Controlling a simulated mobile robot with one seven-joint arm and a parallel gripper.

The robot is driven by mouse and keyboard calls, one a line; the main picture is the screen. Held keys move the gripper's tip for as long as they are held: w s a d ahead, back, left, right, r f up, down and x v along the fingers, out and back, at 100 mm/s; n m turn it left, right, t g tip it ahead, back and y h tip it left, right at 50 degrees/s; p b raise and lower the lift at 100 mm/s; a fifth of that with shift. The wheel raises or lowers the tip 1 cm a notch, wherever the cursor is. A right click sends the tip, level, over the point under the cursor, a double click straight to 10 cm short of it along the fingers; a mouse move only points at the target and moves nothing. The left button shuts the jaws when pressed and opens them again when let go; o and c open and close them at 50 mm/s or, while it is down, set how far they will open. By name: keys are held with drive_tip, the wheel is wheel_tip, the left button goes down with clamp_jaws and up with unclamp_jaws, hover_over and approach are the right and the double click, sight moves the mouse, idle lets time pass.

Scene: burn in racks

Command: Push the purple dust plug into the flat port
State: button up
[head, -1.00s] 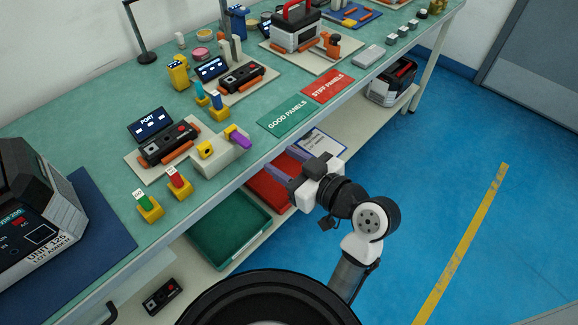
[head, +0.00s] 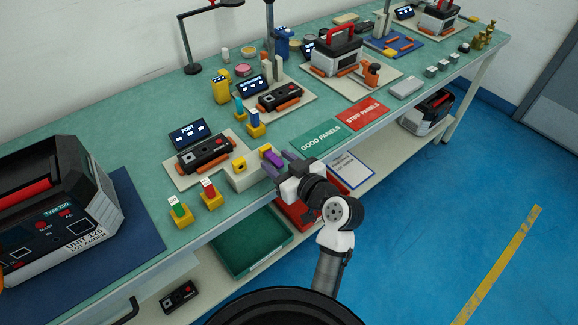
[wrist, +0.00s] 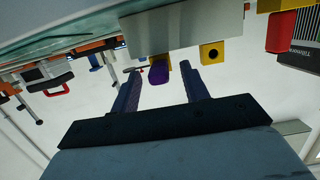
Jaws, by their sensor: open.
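A black panel unit (head: 205,154) with orange parts sits on a pale board behind the block, beside a PORT display (head: 188,134). Its flat port is too small to make out.
The green GOOD PANELS mat (head: 320,138) lies to the right. A lower shelf carries a green tray (head: 250,243).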

drive_tip(key=shift+w+a, duration=0.1)
drive_tip(key=shift+w, duration=0.05)
drive_tip(key=shift+c, duration=0.2)
clamp_jaws()
